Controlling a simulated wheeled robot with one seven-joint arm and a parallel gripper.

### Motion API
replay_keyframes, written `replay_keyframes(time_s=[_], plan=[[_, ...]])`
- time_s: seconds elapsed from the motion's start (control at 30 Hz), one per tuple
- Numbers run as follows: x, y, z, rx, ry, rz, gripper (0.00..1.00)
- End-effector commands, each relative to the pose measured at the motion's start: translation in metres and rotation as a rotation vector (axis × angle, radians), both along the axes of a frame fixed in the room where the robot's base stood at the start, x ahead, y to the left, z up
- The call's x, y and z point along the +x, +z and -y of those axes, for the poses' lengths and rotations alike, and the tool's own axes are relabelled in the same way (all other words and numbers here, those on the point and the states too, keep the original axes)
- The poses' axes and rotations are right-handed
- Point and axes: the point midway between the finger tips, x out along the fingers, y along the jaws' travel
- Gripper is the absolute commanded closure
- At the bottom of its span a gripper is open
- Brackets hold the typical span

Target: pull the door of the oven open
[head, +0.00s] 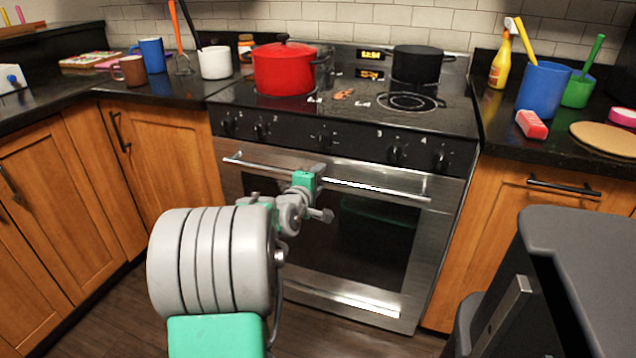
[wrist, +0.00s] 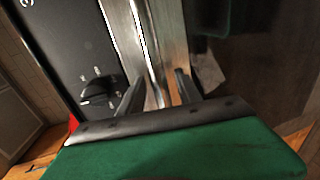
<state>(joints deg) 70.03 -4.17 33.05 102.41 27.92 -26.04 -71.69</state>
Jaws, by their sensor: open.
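The oven door (head: 370,235) is shut, a steel frame around a dark glass window. Its steel handle bar (head: 385,189) runs across the top of the door, below the knob panel. My gripper (head: 318,172) is at about the middle of the handle, and my wrist hides part of the bar and door. In the wrist view, the two dark fingers of my gripper (wrist: 158,92) are apart, and the handle bar (wrist: 145,45) runs lengthwise into the space between them. I cannot tell whether either finger touches it.
Black knobs line the control panel (head: 285,130) just above the handle; one knob (wrist: 98,90) is close in the wrist view. A red pot (head: 284,70) and a black pot (head: 417,64) stand on the stove. Wooden cabinets flank the oven. The floor (head: 110,310) is bare at lower left.

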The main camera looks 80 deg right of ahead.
Motion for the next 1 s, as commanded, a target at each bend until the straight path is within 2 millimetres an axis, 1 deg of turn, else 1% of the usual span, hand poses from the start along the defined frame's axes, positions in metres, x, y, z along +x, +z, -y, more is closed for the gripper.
replay_keyframes(time_s=[0.23,0.73,1.0], plan=[[0.0001,-0.0004,0.0017,0.001,0.001,0.0,0.59],[0.0005,-0.0005,0.0013,0.002,0.001,0.001,1.0],[0.0005,-0.0007,0.0012,0.002,0.001,0.001,1.0]])
